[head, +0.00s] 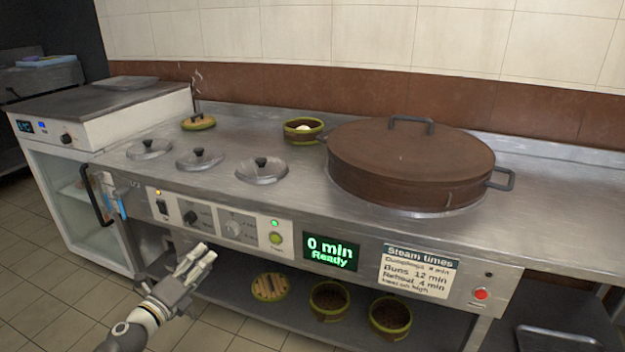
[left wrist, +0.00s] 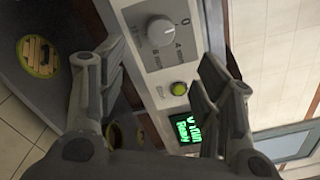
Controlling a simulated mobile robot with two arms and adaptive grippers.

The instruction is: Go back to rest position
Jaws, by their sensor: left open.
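My left gripper (head: 195,262) is open and empty in front of the steamer counter's control panel (head: 230,226), below the knobs. In the left wrist view its two fingers (left wrist: 155,85) stand apart, with the timer knob (left wrist: 160,31) and the lit green button (left wrist: 179,88) showing between and beyond them. The display (head: 330,251) reads "0 min Ready" in green. My right gripper is in neither view.
A lower shelf (head: 250,314) holds baskets (head: 330,300). The tiled floor at left is free.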

